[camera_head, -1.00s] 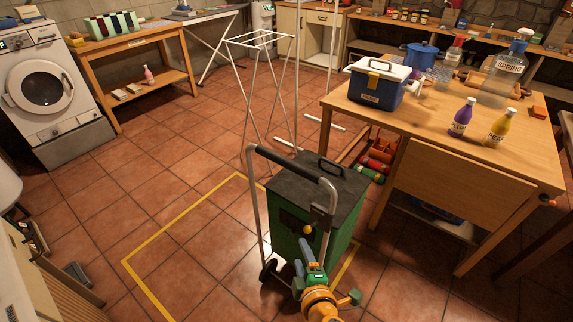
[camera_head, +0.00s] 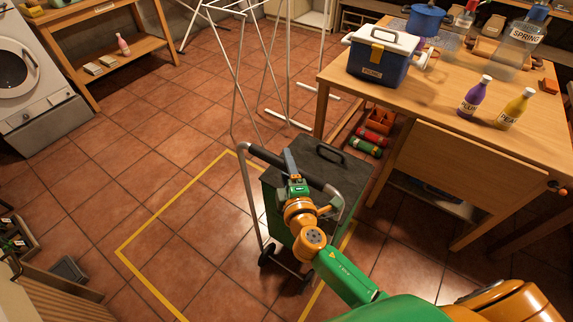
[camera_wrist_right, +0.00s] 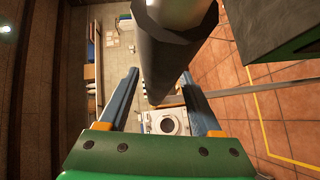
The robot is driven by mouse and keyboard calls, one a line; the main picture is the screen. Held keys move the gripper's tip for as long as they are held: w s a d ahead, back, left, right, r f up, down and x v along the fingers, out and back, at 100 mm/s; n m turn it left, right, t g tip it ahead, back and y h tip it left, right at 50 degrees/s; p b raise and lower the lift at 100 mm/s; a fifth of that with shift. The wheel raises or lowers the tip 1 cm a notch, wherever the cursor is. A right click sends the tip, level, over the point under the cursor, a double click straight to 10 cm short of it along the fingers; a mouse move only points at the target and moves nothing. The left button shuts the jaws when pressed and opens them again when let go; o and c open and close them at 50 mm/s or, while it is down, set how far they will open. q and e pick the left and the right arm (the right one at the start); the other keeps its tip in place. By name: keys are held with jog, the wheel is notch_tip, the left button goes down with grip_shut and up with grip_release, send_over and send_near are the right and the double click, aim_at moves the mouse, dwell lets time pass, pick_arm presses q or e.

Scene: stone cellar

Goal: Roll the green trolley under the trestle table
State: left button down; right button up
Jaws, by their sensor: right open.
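The green trolley (camera_head: 350,178) stands upright on the tiled floor, with a dark lid, small wheels and a tubular handle with a black grip (camera_head: 263,157). My right gripper (camera_head: 289,160) is open at the grip. In the right wrist view, the dark bar (camera_wrist_right: 178,60) shows between its two spread fingers (camera_wrist_right: 158,78); I cannot tell whether they touch it. My right forearm hides part of the trolley's front. The wooden table (camera_head: 440,95) stands to the right behind the trolley, with a hanging front panel (camera_head: 447,172). My left gripper is not in view.
A yellow floor outline (camera_head: 178,205) surrounds free tiles left of the trolley. A white drying rack (camera_head: 237,75) stands behind it. A red crate (camera_head: 379,118) and rolled items (camera_head: 366,147) lie by the table's left legs. A cooler (camera_head: 383,58) and bottles (camera_head: 475,97) stand on the table.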

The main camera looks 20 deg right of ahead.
jog(key=shift+w, duration=0.1)
jog(key=shift+c, duration=0.3)
jog(key=shift+s+r, duration=0.1)
jog(key=shift+s, duration=0.15)
grip_shut()
dwell(0.7)
